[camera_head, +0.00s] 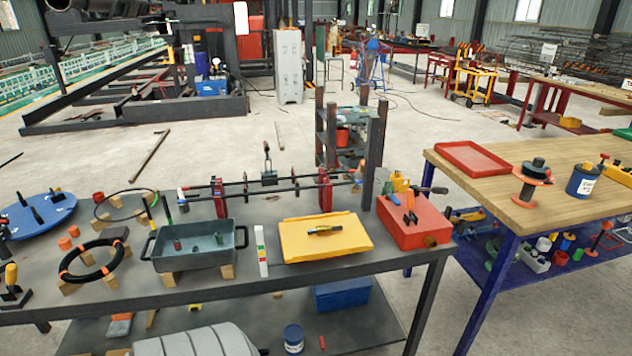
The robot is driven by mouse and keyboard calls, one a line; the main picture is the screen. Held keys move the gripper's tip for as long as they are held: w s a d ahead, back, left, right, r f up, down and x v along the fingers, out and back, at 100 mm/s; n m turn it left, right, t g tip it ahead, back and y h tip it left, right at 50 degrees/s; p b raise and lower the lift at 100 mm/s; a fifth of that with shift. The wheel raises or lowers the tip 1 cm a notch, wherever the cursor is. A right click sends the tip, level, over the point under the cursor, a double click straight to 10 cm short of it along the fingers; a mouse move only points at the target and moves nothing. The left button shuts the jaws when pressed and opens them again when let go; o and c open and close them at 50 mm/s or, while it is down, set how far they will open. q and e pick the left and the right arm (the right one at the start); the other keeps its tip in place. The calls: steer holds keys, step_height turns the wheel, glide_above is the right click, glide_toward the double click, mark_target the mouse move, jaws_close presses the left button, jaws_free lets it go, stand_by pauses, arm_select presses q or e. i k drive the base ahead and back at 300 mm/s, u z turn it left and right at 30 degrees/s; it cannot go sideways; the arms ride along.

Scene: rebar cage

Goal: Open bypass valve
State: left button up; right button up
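A horizontal dark pipe assembly (285,186) with red flange-like blocks (325,190) stands along the back of the near dark table. A black upright piece like a handle (267,163) rises behind its middle. A red box (414,222) sits at the table's right, with orange handles (409,205) on top and a dark lever (432,190) behind it. I cannot tell which of these parts is the bypass valve or how it is set. Neither of my grippers shows in this view.
The near table (225,290) also holds a dark tray (196,245), a yellow tray (322,237), a black cable coil (92,262) and a blue disc (38,214). A wooden-topped table (540,200) stands at right. Open floor lies behind.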

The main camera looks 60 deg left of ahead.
mark_target(394, 199)
steer(key=u, duration=1.6)
steer(key=i, duration=0.65)
steer(key=z, duration=0.6)
steer(key=k, duration=0.25)
steer(key=u, duration=0.8)
